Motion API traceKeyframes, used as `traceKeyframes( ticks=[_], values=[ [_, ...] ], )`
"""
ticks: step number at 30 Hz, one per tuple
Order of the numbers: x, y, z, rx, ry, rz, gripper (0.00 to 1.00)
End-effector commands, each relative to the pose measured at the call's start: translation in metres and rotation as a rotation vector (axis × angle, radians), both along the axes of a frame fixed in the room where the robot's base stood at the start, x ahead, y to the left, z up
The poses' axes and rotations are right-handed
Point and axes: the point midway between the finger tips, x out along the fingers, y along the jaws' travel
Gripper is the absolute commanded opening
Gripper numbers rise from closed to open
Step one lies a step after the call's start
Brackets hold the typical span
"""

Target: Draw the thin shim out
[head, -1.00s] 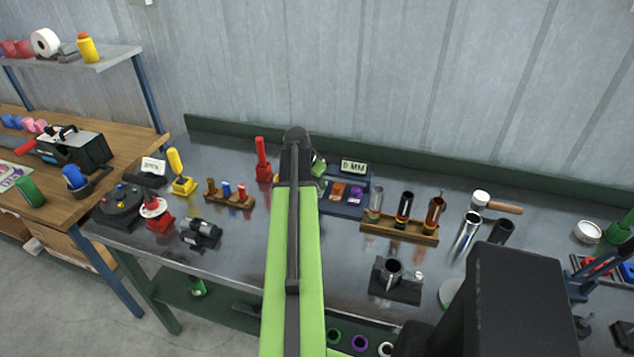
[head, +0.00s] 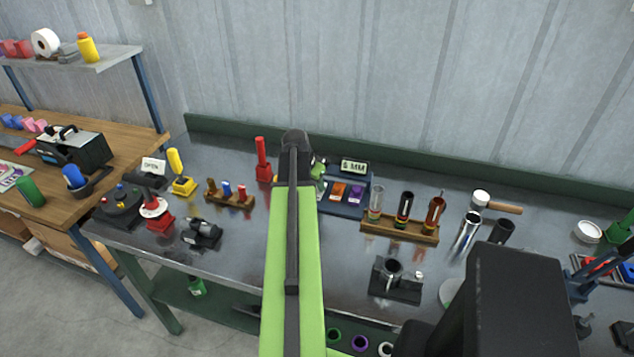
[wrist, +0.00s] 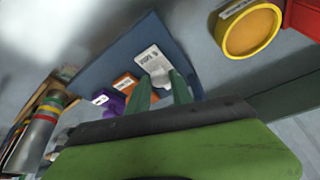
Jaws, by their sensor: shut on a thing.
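In the wrist view my gripper (wrist: 159,78) has its two dark green fingers around the pale grip of a thin white labelled piece, which I take to be the shim (wrist: 151,58). The piece lies at a blue tray (wrist: 105,73), beside an orange labelled block (wrist: 126,83) and a purple one (wrist: 106,99). I cannot tell how far it is out of its place. In the head view my arm hides the gripper and the shim. The tray (head: 340,209) shows there with the orange block (head: 338,190) and purple block (head: 356,193).
A small display (head: 353,166) reading about "6 MM" stands behind the tray. A wooden rack (head: 399,229) with several tubes is to the right. A red stand (head: 263,170) is to the left. A yellow round thing (wrist: 251,30) is near the gripper in the wrist view.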

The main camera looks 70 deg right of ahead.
Motion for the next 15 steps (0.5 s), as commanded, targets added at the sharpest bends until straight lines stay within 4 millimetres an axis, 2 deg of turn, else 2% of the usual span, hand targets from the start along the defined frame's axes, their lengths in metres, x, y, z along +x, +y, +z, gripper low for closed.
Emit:
traceKeyframes(
  ticks=[1, 3, 6, 14, 15],
  values=[
    [-0.001, 0.013, 0.0, 0.001, 0.0, 0.001, 0.0],
    [-0.003, 0.026, 0.0, 0.001, 0.0, 0.001, 0.0],
    [-0.003, 0.038, 0.0, 0.0, 0.0, 0.0, 0.0],
    [-0.002, 0.039, -0.001, 0.006, 0.0, 0.0, 0.0],
    [-0.001, 0.039, -0.001, 0.007, 0.0, 0.0, 0.3]
  ],
)
